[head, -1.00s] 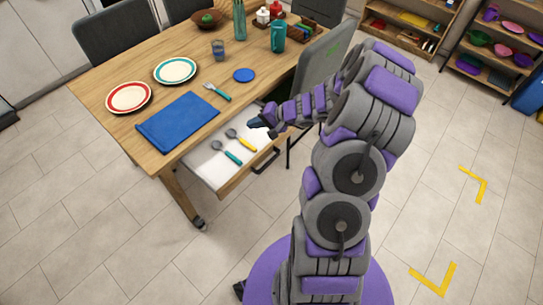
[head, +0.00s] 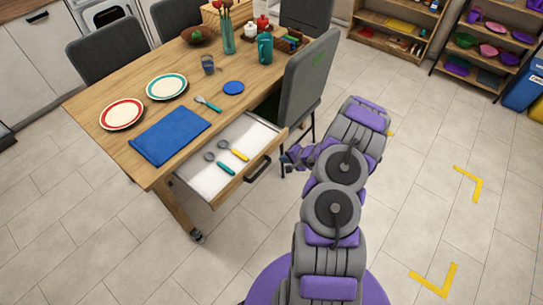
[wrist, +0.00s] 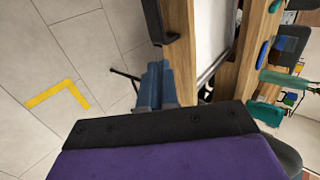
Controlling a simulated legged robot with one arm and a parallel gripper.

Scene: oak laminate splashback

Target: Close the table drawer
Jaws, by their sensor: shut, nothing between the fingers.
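The table drawer (head: 216,187) stands pulled out from the wooden table (head: 127,84), on its near side. Its white inside holds a teal-handled utensil (head: 226,168) and a yellow-handled utensil (head: 238,154). A dark handle (head: 258,168) sits on the wooden drawer front. My gripper (head: 287,160) is just to the right of the drawer front, near its right end, with no clear contact.
A grey chair (head: 308,80) stands at the table's right end, close behind my gripper. Plates, a blue mat (head: 170,135), a fork and a teal pitcher (head: 265,48) are on the tabletop. The tiled floor right of my arm is open, with yellow corner marks (head: 440,281).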

